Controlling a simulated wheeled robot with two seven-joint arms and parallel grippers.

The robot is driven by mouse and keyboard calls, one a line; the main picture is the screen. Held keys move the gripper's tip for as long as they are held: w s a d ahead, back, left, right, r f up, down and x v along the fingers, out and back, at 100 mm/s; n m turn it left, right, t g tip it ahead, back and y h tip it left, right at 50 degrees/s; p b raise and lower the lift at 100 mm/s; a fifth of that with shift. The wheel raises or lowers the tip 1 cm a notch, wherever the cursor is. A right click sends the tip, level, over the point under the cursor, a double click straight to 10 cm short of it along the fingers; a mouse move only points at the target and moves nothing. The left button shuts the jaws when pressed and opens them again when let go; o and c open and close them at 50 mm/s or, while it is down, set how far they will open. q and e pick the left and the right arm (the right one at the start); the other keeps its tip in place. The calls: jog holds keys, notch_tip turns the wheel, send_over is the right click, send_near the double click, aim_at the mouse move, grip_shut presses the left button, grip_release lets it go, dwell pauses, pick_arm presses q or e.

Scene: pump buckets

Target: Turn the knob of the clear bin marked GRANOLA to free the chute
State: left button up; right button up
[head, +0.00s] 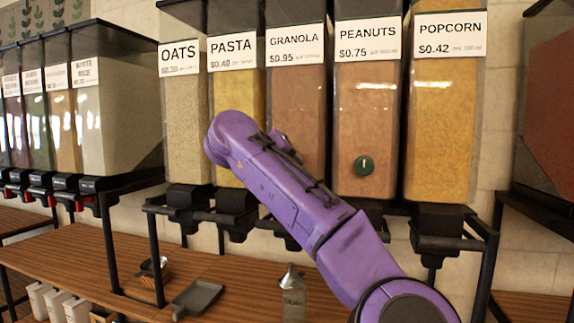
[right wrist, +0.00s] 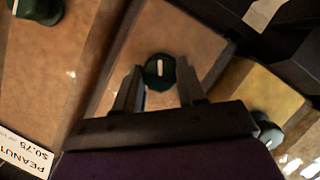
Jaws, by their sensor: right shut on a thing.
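The clear bin marked GRANOLA (head: 297,85) stands in the middle of the row, full of brown granola. In the head view my purple right arm crosses its lower part and hides its knob and chute. In the right wrist view its dark green knob (right wrist: 159,75), with a pale mark pointing roughly up in the picture, sits between the two fingers of my right gripper (right wrist: 160,77). That gripper is shut on the knob. The left gripper is not in view.
PEANUTS (head: 367,110), with its green knob (head: 364,165), is right of GRANOLA; PASTA (head: 233,95) is left. POPCORN (head: 443,120) and OATS (head: 183,120) flank them. Below, a bottle (head: 293,295) and grey scoop (head: 198,297) rest on the wooden counter (head: 235,270).

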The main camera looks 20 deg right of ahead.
dwell(0.4)
jog(key=o, duration=1.1)
jog(key=shift+w, duration=0.1)
jog(key=shift+c, duration=0.2)
jog(key=v, duration=1)
jog(key=shift+s+b, duration=0.2)
jog(key=shift+b, duration=0.2)
jog(key=shift+a+r, duration=0.1)
